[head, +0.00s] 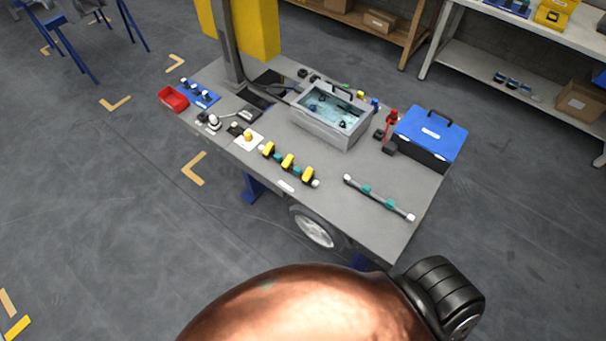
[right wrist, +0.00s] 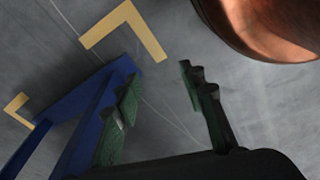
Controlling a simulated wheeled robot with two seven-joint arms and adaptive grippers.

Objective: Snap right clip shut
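A dark bar with three yellow-and-black clips lies along the front edge of the grey table. The right clip (head: 308,175) is nearest the bar's right end. The middle clip (head: 288,161) and the left clip (head: 268,149) stand beside it in a row. At this size I cannot tell whether any clip is open or shut. My right gripper (right wrist: 160,78) shows in the right wrist view with its green-padded fingers apart and nothing between them. It is over the floor, away from the clips. My left gripper is in neither view.
A second bar with teal pieces (head: 378,197) lies right of the clips. A grey open case (head: 330,127) and a blue-lidded box (head: 431,135) stand behind. A red bin (head: 173,98) is at the table's left. A blue frame (right wrist: 75,115) is close to my right gripper.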

